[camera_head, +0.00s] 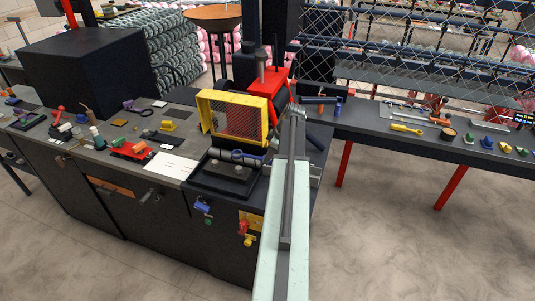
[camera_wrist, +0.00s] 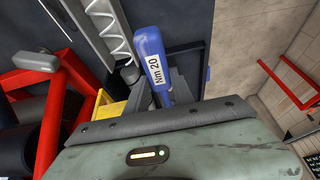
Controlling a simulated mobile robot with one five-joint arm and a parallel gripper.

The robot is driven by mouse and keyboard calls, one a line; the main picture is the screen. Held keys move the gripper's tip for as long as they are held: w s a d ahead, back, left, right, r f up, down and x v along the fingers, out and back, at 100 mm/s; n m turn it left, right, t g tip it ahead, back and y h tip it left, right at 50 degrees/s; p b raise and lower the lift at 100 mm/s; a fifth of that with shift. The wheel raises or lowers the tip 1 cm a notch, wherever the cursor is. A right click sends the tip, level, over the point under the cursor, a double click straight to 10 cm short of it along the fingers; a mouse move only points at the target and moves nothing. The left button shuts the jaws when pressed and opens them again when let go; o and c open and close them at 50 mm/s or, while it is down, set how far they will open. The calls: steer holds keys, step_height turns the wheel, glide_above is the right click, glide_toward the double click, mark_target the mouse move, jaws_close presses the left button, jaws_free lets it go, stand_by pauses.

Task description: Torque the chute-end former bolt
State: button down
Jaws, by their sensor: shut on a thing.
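In the wrist view, a blue handle (camera_wrist: 152,58) marked "20 Nm" on a white label stands up from my gripper (camera_wrist: 168,97). My gripper is shut on this torque wrench. The fingertips are mostly hidden behind the dark edge of the gripper body, and the wrench's working end is not in sight. A grey channel with a wire spiral in it, which looks like the chute (camera_wrist: 97,30), runs beyond the handle at upper left. I cannot make out the former bolt in either view. In the head view, the red machine head (camera_head: 268,90) stands behind a yellow mesh guard (camera_head: 232,117).
A bench (camera_head: 95,160) with several small tools and a white sheet (camera_head: 171,166) is at left. A side table (camera_head: 390,127) at right carries a yellow wrench (camera_head: 406,128) and small parts. Chain-link mesh hangs behind. The floor (camera_head: 400,250) at lower right is clear.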

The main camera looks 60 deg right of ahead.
step_height(320, 180, down, 6)
steer(key=b, duration=0.5)
steer(key=shift+s+r+b, duration=0.1)
steer(key=shift+r+b, duration=0.1)
steer(key=shift+b, duration=0.1)
steer(key=shift+f, duration=0.15)
steer(key=shift+f+b, duration=1.55)
steer(key=shift+b, duration=0.15)
steer(key=shift+a+r, duration=0.1)
steer(key=shift+r, duration=0.05)
steer(key=shift+s+a+m+h, duration=0.15)
steer(key=shift+a+m+h, duration=0.15)
steer(key=shift+a+m, duration=0.45)
steer(key=shift+s+a+m+h, duration=0.1)
steer(key=shift+a+m+h, duration=0.2)
steer(key=shift+a+m, duration=0.95)
steer(key=shift+a, duration=0.5)
steer(key=shift+w+a+m+h, duration=0.25)
steer(key=shift+a+m+h, duration=0.35)
steer(key=shift+a+m, duration=0.4)
steer(key=shift+w+a+m+h, duration=0.25)
steer(key=shift+a+m, duration=0.25)
steer(key=shift+a, duration=0.15)
steer(key=shift+w+a+m+h, duration=0.15)
steer(key=shift+w+a+m, duration=0.1)
steer(key=shift+a+m, duration=0.35)
